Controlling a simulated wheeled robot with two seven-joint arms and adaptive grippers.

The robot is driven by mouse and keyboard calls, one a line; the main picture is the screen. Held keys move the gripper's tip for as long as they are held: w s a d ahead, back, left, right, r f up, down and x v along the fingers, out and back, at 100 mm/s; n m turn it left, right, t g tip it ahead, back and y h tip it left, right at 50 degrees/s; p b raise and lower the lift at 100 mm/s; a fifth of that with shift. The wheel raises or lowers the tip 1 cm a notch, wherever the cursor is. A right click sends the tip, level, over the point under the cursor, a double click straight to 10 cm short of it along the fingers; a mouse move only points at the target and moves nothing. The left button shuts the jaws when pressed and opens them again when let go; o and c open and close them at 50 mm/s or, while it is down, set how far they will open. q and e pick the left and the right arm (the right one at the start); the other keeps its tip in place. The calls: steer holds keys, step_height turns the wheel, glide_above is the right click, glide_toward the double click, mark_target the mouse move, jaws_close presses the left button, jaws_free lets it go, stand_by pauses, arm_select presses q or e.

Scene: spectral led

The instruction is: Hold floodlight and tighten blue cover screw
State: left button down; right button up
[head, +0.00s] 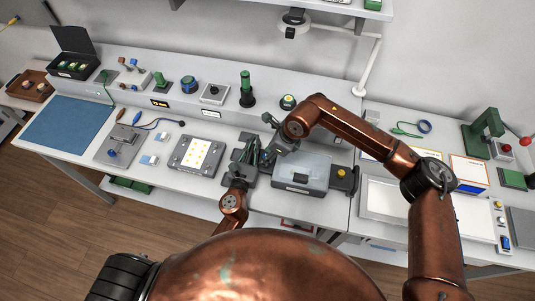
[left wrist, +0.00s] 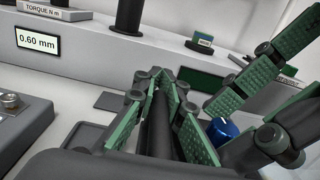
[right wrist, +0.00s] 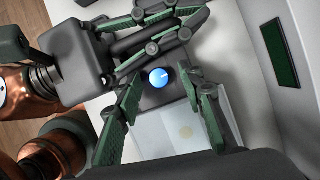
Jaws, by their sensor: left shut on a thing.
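The arms hide much of the floodlight in the head view.
A raised shelf with a 0.60 mm display (left wrist: 38,41) runs behind. A blue mat (head: 68,122) lies clear at far left.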

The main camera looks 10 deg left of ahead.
steer(key=v, duration=1.2)
steer(key=a+f+n, duration=0.1)
steer(key=f, duration=0.2)
steer(key=a+f+n+g, duration=0.1)
steer(key=f+n, duration=0.1)
steer(key=f, duration=0.2)
steer(key=w+a+f+n, duration=0.1)
steer(key=a+f, duration=0.1)
steer(key=f, duration=0.2)
steer(key=shift+f+n+g, duration=0.1)
steer(key=shift+n+g, duration=0.2)
steer(key=shift+g, duration=0.1)
steer(key=shift+c, duration=0.2)
jaws_close()
stand_by(0.4)
